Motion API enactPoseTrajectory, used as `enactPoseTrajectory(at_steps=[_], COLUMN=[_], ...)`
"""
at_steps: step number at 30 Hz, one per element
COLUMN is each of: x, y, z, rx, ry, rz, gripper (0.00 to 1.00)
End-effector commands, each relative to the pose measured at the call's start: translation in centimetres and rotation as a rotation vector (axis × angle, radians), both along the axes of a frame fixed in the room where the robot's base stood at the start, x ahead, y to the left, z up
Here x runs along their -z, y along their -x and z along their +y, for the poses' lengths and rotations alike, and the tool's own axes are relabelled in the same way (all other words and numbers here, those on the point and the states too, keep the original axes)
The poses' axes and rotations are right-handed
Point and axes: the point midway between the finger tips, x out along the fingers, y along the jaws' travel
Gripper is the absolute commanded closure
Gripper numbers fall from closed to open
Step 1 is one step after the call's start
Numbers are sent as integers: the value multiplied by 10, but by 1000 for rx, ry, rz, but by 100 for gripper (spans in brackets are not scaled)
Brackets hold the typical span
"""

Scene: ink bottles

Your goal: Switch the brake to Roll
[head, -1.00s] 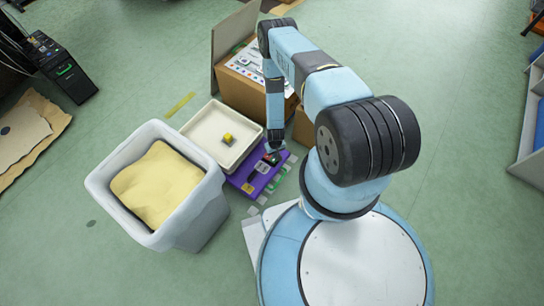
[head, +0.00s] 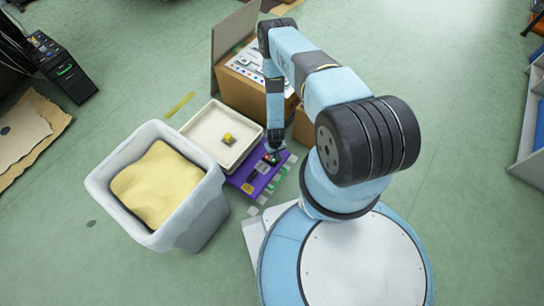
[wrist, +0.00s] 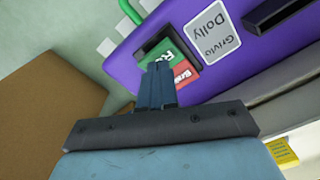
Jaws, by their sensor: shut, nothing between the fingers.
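A purple dolly (wrist: 135,72) with a white "Grivlo Dolly" label (wrist: 213,32) lies under my gripper in the wrist view. It also shows in the head view (head: 236,179), beside the white tray. The brake on it shows a green part (wrist: 158,48) with a partly covered word starting with R, and a red part (wrist: 184,73) with covered lettering. My gripper (wrist: 160,72) is shut and empty, its fingertips over or against the brake at the edge of the green part. Contact cannot be told. In the head view my gripper (head: 271,157) is at the dolly's far right end.
A cream tray (head: 189,132) with a small yellow object (head: 228,138) stands behind the dolly. A grey bin (head: 200,215) with yellowish contents stands to the left. A cardboard box (head: 238,90) is close behind my forearm.

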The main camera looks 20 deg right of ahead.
Motion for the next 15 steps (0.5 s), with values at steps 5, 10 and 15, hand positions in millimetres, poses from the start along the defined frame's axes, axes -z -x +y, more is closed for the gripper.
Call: enactPoseTrajectory(at_steps=[5, 10, 15], x=[0, 1, 3], y=[0, 0, 0], z=[0, 0, 0], rx=[0, 0, 0], ry=[0, 0, 0], rz=[0, 0, 0], gripper=[100, 100, 100])
